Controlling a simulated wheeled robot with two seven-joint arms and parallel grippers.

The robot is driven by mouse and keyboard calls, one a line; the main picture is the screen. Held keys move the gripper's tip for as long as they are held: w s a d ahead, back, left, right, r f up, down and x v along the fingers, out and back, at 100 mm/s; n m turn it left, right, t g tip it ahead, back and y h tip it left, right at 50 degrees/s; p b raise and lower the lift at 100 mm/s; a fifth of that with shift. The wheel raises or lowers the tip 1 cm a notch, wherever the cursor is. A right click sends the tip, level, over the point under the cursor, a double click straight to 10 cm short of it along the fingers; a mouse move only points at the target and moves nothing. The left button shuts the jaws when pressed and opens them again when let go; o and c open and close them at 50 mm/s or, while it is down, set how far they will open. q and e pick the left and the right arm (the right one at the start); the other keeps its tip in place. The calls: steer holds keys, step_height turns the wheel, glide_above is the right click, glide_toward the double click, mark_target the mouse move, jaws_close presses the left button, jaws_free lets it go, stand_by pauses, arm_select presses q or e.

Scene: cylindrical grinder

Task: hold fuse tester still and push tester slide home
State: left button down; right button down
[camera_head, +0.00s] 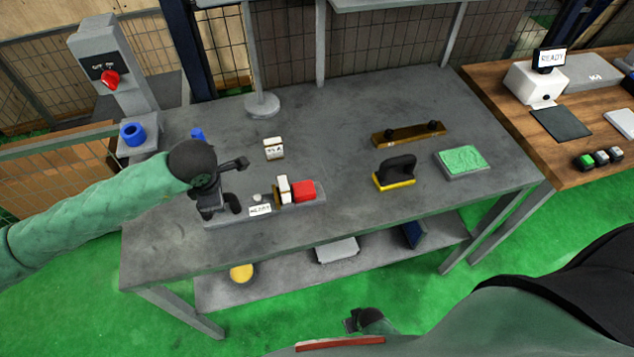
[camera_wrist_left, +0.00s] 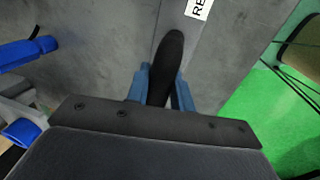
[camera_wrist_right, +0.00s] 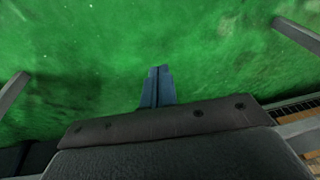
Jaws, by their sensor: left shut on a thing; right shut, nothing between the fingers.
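The fuse tester (camera_head: 231,221) is a long grey base on the bench, with a white label (camera_head: 260,210) on its front. A red block (camera_head: 303,191) sits at its right end beside an upright white piece (camera_head: 284,188); I cannot tell for sure which part is the slide. My left gripper (camera_head: 222,207) is at the tester's left end. In the left wrist view its blue fingers (camera_wrist_left: 160,88) are shut on a black rounded handle (camera_wrist_left: 171,52). My right gripper (camera_wrist_right: 157,87) is shut and empty over the green floor, in front of the bench and away from the tester.
A white-and-brown block (camera_head: 273,149) lies behind the tester. To the right are a brown bar with black knobs (camera_head: 409,134), a black-handled yellow tool (camera_head: 395,174) and a green-topped block (camera_head: 462,161). A post (camera_head: 262,104) stands behind. The bench's front right is clear.

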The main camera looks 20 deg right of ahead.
mark_target(304, 191)
steer(key=w+a+r+m+y, duration=0.1)
steer(key=w+r+y, duration=0.3)
steer(key=r, duration=1.4)
steer(key=w+a+r+m+t+y, duration=0.1)
steer(key=w+a+r+m+y, duration=0.1)
steer(key=r, duration=1.6)
steer(key=w+a+r+m+y, duration=0.1)
steer(key=w+a+r+y, duration=0.2)
steer(key=r, duration=1.5)
steer(key=shift+w+r+m+y, duration=0.2)
steer(key=shift+w+y, duration=0.7)
steer(key=shift+w, duration=0.35)
steer(key=shift+w+r+m+y, duration=0.1)
steer(key=shift+w+r+y, duration=0.05)
steer(key=shift+w+y, duration=0.9)
steer(key=w+d+n+h, duration=0.1)
steer(key=w, duration=0.1)
steer(key=w+r+n+g, duration=0.1)
steer(key=w, duration=0.1)
steer(key=w+d+r+g+h, duration=0.1)
steer(key=w, duration=0.2)
steer(key=shift+d+r+n+h, duration=0.25)
steer(key=shift+d+n+h, duration=0.1)
steer(key=shift+n, duration=0.05)
steer(key=w+d+r+g+h, duration=0.1)
steer(key=w+d+r+h, duration=0.1)
steer(key=w+d, duration=0.3)
steer(key=shift+w+d+r+n+g, duration=0.15)
steer(key=shift+d+r+n+g, duration=0.2)
steer(key=shift+d+r, duration=0.45)
